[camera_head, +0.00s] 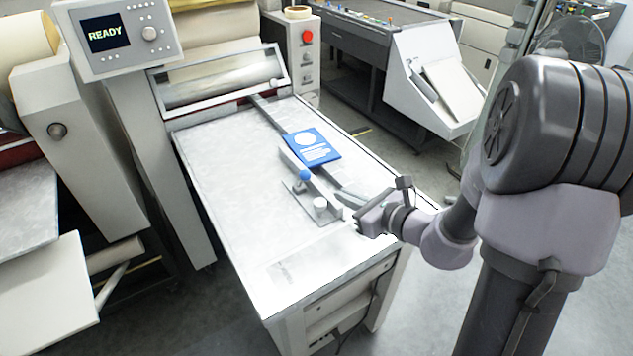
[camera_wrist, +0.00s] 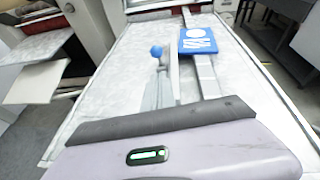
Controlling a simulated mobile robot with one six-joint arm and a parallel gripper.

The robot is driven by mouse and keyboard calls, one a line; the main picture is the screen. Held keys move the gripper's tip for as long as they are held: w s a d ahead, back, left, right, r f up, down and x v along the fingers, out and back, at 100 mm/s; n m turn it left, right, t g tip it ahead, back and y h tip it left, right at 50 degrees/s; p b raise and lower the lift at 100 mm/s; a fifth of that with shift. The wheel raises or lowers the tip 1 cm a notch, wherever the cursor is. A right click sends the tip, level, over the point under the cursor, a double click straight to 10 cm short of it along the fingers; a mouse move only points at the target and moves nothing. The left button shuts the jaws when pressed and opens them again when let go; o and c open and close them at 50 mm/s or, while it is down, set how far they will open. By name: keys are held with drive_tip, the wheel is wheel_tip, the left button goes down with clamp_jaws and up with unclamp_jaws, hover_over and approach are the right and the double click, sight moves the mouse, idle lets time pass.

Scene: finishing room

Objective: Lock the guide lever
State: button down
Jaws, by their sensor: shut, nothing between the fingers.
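The guide is a pale metal bar (camera_head: 316,184) on the machine's table, with a lever topped by a blue ball knob (camera_head: 304,175). In the wrist view the blue knob (camera_wrist: 156,51) stands left of the bar. I cannot tell the lever's exact angle. A short white cylinder (camera_head: 320,204) stands by the guide's near end. My gripper (camera_head: 358,218) is shut and empty, over the table to the right of the guide's near end and apart from the knob.
The light feed table (camera_head: 225,190) is bare to the left. A roller unit (camera_head: 220,80) stands at its far end. A panel (camera_head: 110,36) reads READY.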

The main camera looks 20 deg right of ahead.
sight(302, 179)
drive_tip(key=b+x, duration=0.2)
drive_tip(key=x, duration=0.8)
drive_tip(key=shift+a, duration=0.15)
drive_tip(key=shift+r, duration=0.1)
